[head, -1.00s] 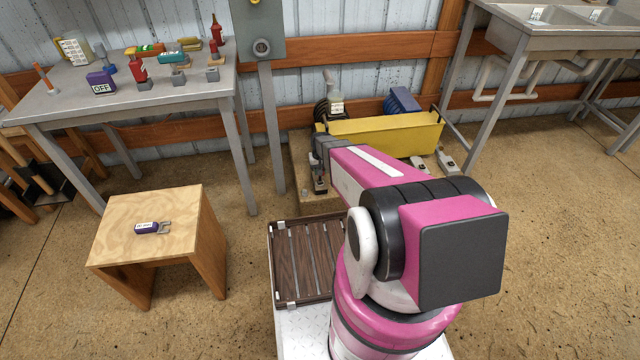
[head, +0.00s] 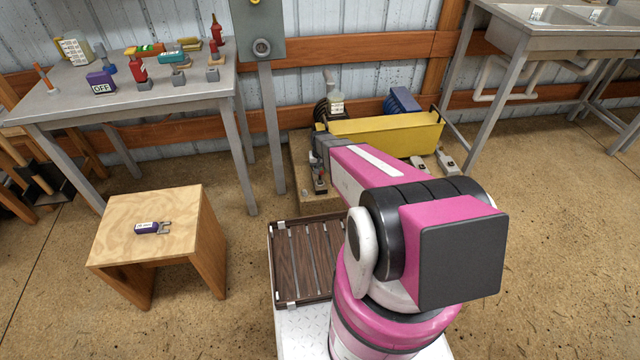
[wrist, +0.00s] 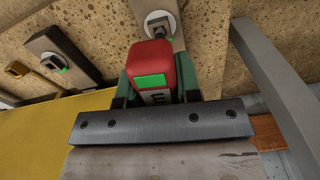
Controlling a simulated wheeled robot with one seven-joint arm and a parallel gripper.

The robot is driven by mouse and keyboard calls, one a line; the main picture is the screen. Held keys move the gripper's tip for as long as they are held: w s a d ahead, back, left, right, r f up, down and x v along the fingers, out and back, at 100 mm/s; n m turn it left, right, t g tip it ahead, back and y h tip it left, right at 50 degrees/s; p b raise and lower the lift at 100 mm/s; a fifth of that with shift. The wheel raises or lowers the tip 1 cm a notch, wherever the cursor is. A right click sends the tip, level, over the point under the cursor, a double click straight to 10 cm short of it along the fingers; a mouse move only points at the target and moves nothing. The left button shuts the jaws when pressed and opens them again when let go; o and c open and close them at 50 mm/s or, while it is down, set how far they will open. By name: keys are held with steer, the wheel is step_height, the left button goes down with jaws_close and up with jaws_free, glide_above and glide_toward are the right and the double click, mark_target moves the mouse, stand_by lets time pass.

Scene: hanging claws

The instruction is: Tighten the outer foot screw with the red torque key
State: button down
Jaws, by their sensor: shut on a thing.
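My gripper (wrist: 160,97) is shut on the red torque key (wrist: 148,62) in the wrist view. The key has a bright green window on its near face, and its sides lie between the dark green fingers. Just beyond the key is a grey foot (wrist: 143,6) with a round metal screw head (wrist: 160,24). The key's far end lies close to this screw; I cannot tell whether it is seated on it. In the head view my gripper (head: 319,180) is low at the left front of the yellow machine (head: 385,135), small and partly hidden by my arm.
In the head view, a wooden stool (head: 110,225) holds a purple forked tool (head: 152,228). A workbench (head: 190,95) with red and other tools stands behind.

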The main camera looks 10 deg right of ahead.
steer(key=shift+r, duration=1.2)
steer(key=shift+r, duration=2)
steer(key=n, duration=0.6)
steer(key=shift+n, duration=0.4)
